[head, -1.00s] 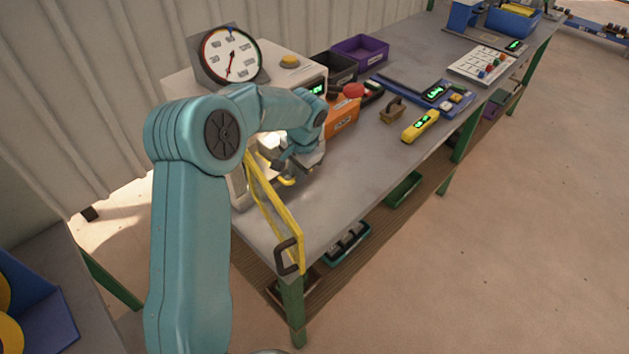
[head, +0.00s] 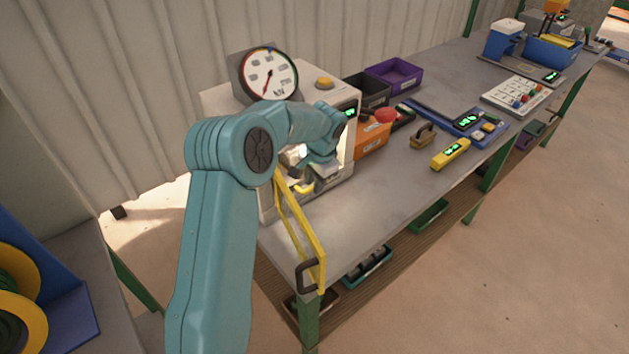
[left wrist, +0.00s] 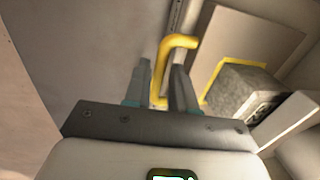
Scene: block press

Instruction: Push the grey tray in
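The grey tray (left wrist: 281,132) shows in the left wrist view with a grey block (left wrist: 245,93) on it, inside a yellow outline. A bent yellow handle (left wrist: 181,42) stands at its front; it also shows in the head view (head: 303,188), low at the front of the white press (head: 308,93). My left gripper (left wrist: 160,66) is at the handle, its fingers apart on either side of the handle's bar. Gaps show beside the bar. In the head view my left gripper (head: 322,176) hides most of the tray. My right gripper is out of view.
The bench front (head: 375,205) is clear.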

